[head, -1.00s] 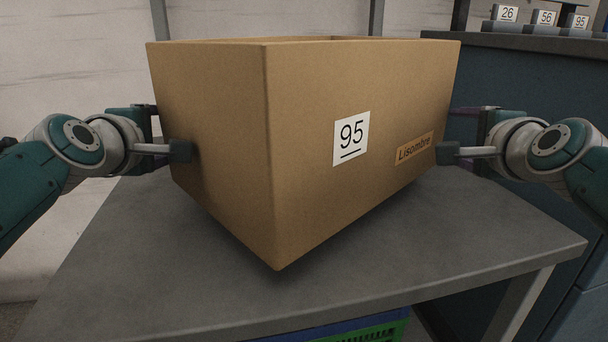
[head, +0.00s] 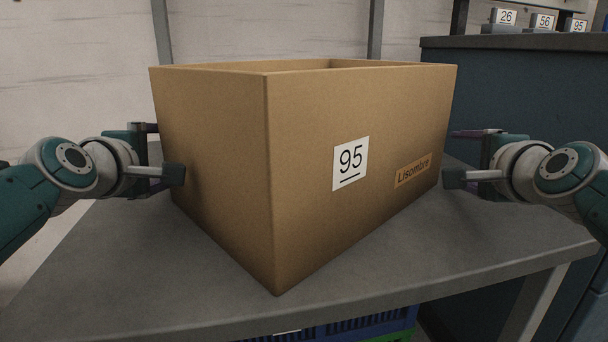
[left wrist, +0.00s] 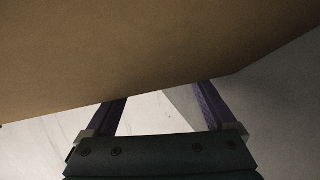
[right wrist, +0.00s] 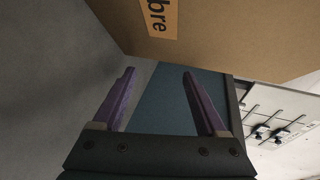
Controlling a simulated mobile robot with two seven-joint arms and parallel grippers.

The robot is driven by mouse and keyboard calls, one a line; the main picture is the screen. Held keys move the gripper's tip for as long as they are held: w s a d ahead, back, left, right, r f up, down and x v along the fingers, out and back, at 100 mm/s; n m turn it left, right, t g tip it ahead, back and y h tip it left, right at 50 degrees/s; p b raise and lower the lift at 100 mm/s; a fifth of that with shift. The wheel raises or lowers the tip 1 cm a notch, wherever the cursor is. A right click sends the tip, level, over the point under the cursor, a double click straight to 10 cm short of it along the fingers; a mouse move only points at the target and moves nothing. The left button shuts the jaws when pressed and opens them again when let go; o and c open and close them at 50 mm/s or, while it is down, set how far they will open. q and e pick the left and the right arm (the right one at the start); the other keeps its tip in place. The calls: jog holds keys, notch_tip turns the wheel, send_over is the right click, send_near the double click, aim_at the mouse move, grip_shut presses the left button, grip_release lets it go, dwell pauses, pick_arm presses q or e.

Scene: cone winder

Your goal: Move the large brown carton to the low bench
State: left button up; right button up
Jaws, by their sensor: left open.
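The large brown carton (head: 330,225) stands upright on a grey bench top (head: 120,270), one corner towards me. It has an open top, a white "95" label and a "Lisombre" tag. Its underside is hidden, but it looks seated on the bench top. My left gripper (head: 163,152) is open beside the carton's left side; I cannot tell whether it touches. My right gripper (head: 454,156) is open just off the right side with a small gap. The carton fills the top of the left wrist view (left wrist: 130,50) and the upper right of the right wrist view (right wrist: 220,30).
Blue and green crates (head: 370,325) sit under the bench's front edge. A dark blue cabinet (head: 500,90) stands at the right, behind my right arm, with numbered holders (head: 541,24) on top. A pale wall is behind. Bare bench top lies at the front left and right.

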pick_arm(q)
jog(key=shift+o, duration=0.6)
jog(key=shift+a, duration=0.2)
pick_arm(e)
jog(key=shift+d, duration=0.15)
jog(key=o, duration=0.4)
jog(key=shift+d, duration=0.1)
pick_arm(q)
jog(key=shift+s+r, duration=0.1)
jog(key=shift+s+r, duration=0.1)
jog(key=shift+s, duration=0.3)
jog(key=v, duration=1.1)
pick_arm(e)
jog(key=v, duration=1.2)
jog(key=shift+s, duration=0.1)
